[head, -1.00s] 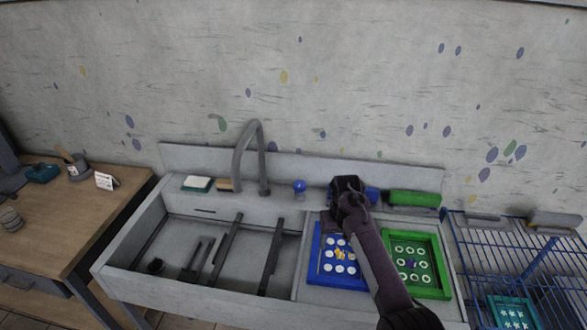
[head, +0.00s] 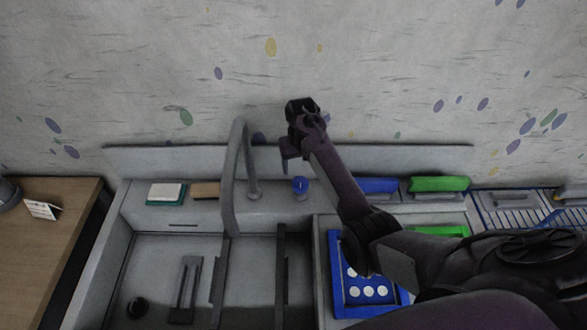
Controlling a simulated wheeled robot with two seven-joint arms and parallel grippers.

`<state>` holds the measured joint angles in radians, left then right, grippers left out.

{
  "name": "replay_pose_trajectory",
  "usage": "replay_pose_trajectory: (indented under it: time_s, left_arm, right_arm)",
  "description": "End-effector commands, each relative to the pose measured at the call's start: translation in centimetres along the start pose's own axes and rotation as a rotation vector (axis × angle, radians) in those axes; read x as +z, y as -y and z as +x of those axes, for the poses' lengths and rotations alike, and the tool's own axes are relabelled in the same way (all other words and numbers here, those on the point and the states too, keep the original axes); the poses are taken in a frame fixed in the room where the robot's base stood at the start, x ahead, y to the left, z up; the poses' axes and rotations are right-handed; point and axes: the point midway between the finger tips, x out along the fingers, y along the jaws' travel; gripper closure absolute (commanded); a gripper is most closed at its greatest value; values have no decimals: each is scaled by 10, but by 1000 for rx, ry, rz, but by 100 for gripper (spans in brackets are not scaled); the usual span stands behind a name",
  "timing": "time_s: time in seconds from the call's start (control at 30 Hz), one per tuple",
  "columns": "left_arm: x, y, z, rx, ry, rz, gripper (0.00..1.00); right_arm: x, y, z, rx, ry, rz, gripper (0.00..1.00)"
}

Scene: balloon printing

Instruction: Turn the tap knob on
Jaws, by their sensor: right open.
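The grey curved tap (head: 233,165) stands at the back of the sink. The blue tap knob (head: 300,186) sits on the ledge just right of the tap's base. My right gripper (head: 288,158) is open and empty. It appears just above the knob in the picture, apart from it, in front of the backsplash. How far it is from the knob in depth is hard to tell. My left gripper is not in view.
The grey sink (head: 255,255) holds dark bars and racks. A white-and-teal sponge (head: 165,193) lies left of the tap. A blue tray (head: 338,295) with white discs sits right of the sink, partly behind my arm. Blue (head: 376,185) and green (head: 438,184) blocks stand on the back ledge.

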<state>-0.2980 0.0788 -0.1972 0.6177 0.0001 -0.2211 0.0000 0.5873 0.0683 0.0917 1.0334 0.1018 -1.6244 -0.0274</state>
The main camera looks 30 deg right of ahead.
Motion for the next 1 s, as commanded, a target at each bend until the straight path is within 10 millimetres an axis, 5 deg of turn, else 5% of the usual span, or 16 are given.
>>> replay_pose_trajectory:
  time_s: [0.17,0.4,0.63,0.87,1.0]
  left_arm:
    - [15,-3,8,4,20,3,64]
    - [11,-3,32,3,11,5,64]
    - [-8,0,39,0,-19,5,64]
    - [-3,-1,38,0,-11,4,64]
    - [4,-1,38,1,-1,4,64]
  right_arm:
    - [1,0,33,0,3,-1,31]
    - [0,0,65,-1,-1,-1,31]
    - [0,0,72,-1,0,-1,31]
    - [1,0,71,-1,0,-1,31]
    - [1,0,71,-1,0,-1,48]
